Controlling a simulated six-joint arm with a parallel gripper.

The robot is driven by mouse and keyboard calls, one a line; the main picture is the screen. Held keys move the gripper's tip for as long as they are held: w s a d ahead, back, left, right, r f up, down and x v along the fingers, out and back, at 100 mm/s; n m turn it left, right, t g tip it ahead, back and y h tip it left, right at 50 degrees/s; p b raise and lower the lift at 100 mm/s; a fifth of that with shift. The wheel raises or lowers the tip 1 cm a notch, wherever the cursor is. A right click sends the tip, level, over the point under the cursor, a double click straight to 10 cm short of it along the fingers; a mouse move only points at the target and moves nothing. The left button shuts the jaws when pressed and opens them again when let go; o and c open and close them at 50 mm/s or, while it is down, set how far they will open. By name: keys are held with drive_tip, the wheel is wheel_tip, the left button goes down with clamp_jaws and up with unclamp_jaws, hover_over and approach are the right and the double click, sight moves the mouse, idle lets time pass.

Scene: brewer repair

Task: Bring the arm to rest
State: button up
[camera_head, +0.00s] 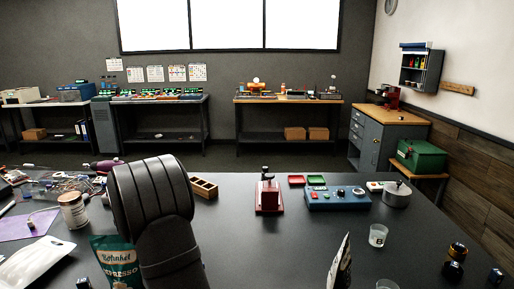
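My black arm link (152,200) rises from the lower left middle of the head view and hides part of the dark table (255,240) behind it. My gripper does not show in this view, so its fingers and anything in them cannot be seen.
Near my arm stand a teal espresso bag (108,260) and a jar (73,211); cables (65,185) lie at left. Behind are a wooden tray (204,188), red press (269,195) and blue control box (335,199). A clear cup (378,235) stands right.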

drive_tip(key=shift+r, duration=0.95)
